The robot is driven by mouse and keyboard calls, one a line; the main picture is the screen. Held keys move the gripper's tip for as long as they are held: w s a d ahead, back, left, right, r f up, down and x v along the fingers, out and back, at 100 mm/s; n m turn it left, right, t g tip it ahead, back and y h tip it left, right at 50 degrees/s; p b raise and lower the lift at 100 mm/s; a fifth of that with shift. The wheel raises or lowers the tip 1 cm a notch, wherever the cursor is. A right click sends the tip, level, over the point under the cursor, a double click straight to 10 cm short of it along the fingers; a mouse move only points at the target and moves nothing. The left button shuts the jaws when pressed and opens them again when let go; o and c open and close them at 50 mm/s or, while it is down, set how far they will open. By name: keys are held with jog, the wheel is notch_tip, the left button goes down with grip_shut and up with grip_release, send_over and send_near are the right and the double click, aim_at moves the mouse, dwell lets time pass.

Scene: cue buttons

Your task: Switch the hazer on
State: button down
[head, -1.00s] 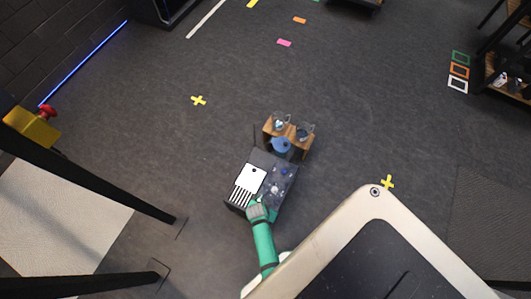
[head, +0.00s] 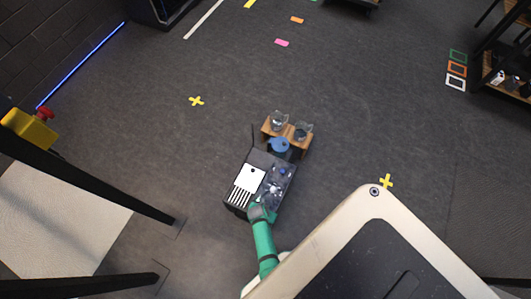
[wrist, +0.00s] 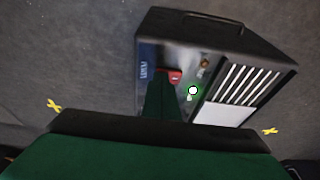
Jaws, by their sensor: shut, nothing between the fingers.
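The hazer appears to be the dark box (head: 231,208) on the floor in the head view, with a white plate and black-and-white slats on top. The wrist view shows it close up (wrist: 268,48), with a blue label, a red switch (wrist: 175,77) and a white round button with a green ring (wrist: 193,91). My gripper (head: 262,210) is at the box's near edge. In the wrist view my shut, empty green gripper (wrist: 161,92) overlaps the panel beside the red switch and partly hides it. I cannot tell whether it touches.
A small wooden stand (head: 299,142) with clear glass items is just behind the box, with a blue round object (head: 279,146) between. A yellow box with a red button (head: 30,128) is far left. Dark posts stand at left. Open floor lies beyond and right.

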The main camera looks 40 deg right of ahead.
jog(key=shift+w+f, duration=0.1)
jog(key=shift+w, duration=0.05)
jog(key=shift+w, duration=0.1)
jog(key=shift+w+a, duration=0.3)
jog(key=shift+w, duration=0.1)
jog(key=shift+w+r, duration=0.15)
jog(key=shift+r, duration=0.05)
jog(key=shift+d, duration=0.1)
jog(key=shift+r, duration=0.1)
jog(key=shift+s+r, duration=0.2)
jog(key=shift+r, duration=0.45)
jog(key=s+d+v, duration=0.1)
jog(key=v, duration=1.1)
jog(key=shift+s+d+r, duration=0.25)
jog(key=shift+s, duration=0.1)
